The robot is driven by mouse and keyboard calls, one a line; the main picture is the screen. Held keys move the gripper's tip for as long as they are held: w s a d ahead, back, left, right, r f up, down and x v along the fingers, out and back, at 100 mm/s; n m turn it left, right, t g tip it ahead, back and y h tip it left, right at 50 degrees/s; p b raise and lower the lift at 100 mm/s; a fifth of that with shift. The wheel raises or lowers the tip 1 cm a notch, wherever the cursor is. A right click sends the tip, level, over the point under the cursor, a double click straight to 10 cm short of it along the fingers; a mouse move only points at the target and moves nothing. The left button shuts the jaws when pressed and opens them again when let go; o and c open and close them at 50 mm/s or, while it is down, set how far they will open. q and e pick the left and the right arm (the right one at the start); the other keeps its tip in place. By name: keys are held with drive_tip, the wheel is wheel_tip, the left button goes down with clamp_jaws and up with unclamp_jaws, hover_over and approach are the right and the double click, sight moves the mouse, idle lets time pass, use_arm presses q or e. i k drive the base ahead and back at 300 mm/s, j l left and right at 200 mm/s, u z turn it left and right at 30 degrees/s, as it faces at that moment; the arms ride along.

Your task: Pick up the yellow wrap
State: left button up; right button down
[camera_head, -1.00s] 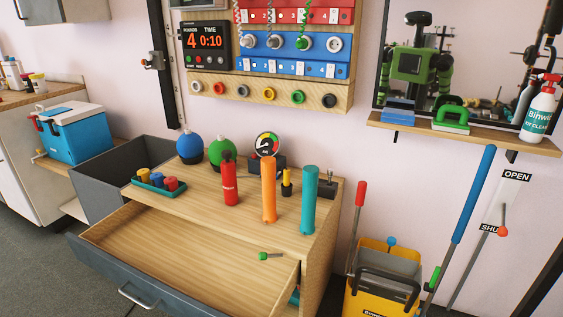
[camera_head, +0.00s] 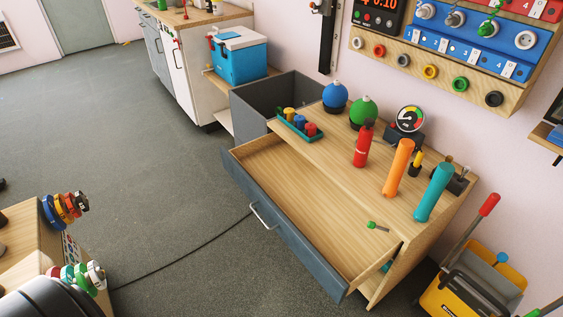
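A teal tray (camera_head: 284,124) stands at the back left of the wooden cabinet top (camera_head: 345,153). Several small rolls stand in the tray in a row. The yellow wrap (camera_head: 289,114) is near its left end, a blue roll (camera_head: 298,121) is beside it, and a red roll (camera_head: 311,129) is at the right end. I see no gripper in this view, and nothing touches the yellow wrap.
The drawer (camera_head: 300,190) below stands open, with a small green-knobbed piece (camera_head: 372,224) by its right side. A bench (camera_head: 30,245) with coloured discs is at lower left.

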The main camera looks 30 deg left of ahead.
sight(289, 111)
drive_tip(key=u, duration=1)
